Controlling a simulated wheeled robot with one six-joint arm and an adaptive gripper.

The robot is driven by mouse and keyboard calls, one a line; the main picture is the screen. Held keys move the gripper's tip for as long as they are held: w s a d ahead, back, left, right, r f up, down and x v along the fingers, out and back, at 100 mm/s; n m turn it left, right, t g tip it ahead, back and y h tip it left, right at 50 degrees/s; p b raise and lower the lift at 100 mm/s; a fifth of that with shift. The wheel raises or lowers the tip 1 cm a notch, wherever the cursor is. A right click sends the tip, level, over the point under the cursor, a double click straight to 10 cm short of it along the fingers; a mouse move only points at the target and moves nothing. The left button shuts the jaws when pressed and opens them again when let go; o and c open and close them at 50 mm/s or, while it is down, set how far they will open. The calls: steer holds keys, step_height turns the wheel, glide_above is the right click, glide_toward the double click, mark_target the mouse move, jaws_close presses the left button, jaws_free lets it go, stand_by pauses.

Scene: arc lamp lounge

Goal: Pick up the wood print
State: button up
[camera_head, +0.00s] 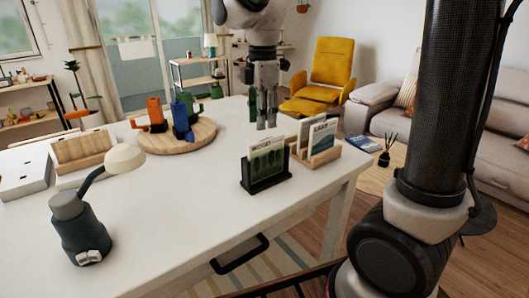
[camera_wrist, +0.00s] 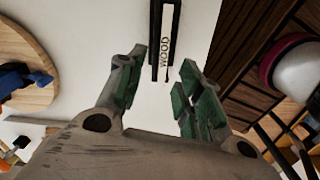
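The wood print (camera_wrist: 166,42) shows edge-on in the wrist view, a narrow white strip lettered WOOD in a black holder (camera_wrist: 155,30). In the head view the black holder (camera_head: 267,184) stands on the white table, with a print of dark green pattern and white top (camera_head: 268,160) upright in it; its lettering is too small to read surely. My gripper (camera_head: 267,117) points down over the table behind this holder. In the wrist view my gripper (camera_wrist: 162,65) is open and empty, its fingers spread, with the print beyond the fingertips.
A wooden holder (camera_head: 328,158) with upright cards stands close right of the black one. A round wooden board (camera_head: 205,143) bears orange, blue and green items. A lamp (camera_head: 75,225) stands front left. The table's middle front (camera_head: 170,220) is clear; its right edge is near.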

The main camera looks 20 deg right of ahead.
mark_target(266, 139)
steer(key=shift+s+n, duration=0.1)
steer(key=shift+n, duration=1)
steer(key=shift+f, duration=0.2)
steer(key=f, duration=0.5)
steer(key=d+f, duration=0.1)
steer(key=f, duration=0.1)
steer(key=shift+f, duration=0.15)
steer(key=shift+c, duration=0.4)
jaws_close()
